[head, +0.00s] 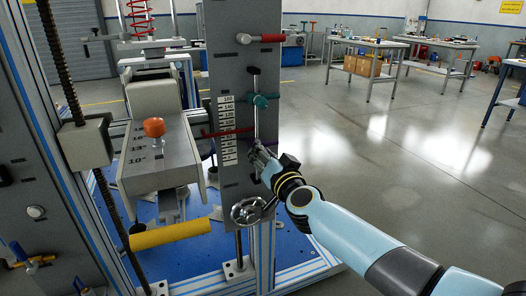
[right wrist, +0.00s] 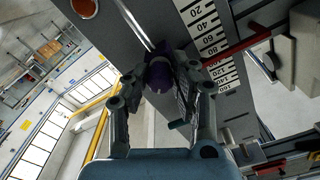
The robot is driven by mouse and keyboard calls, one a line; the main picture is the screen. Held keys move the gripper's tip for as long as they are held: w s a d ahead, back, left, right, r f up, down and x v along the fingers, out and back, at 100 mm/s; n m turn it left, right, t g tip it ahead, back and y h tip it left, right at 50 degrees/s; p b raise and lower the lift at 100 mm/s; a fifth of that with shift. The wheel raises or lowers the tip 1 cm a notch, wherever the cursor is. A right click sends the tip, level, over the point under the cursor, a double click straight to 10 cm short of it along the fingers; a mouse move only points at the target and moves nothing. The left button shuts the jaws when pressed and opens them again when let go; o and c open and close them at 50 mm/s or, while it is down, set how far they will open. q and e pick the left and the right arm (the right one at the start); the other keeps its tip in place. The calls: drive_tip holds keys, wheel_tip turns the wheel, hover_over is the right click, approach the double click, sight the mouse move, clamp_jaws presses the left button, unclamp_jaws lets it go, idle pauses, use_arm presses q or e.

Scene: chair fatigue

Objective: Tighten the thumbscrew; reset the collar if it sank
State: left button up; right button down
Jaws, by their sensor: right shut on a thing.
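My right gripper (head: 262,158) reaches the grey upright panel from the right, in front of the vertical rod. In the right wrist view my right gripper (right wrist: 160,78) has its fingers on both sides of a purple knob (right wrist: 158,76), shut on it. The knob looks like the thumbscrew; fingers cover part of it. A teal collar-like piece (head: 261,100) sits on the rod above the gripper, near the upper part of the white number scale (head: 227,128). The scale also shows in the right wrist view (right wrist: 208,38). My left gripper is not in view.
A red pointer bar (head: 228,133) crosses the scale. A handwheel (head: 248,211) sits just below the gripper, and a red-handled lever (head: 262,38) is above. A seat-like grey fixture with an orange knob (head: 154,127) stands left. Open floor lies right.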

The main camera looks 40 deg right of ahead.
drive_tip(key=m, duration=0.4)
drive_tip(key=shift+f+m, duration=0.1)
drive_tip(key=shift+m, duration=0.2)
drive_tip(key=m, duration=0.3)
drive_tip(key=shift+m, duration=0.4)
drive_tip(key=m, duration=0.3)
drive_tip(key=shift+f+m+b, duration=0.1)
drive_tip(key=shift+m+b, duration=0.2)
drive_tip(key=shift+m, duration=1.8)
drive_tip(key=c, duration=1.1)
unclamp_jaws()
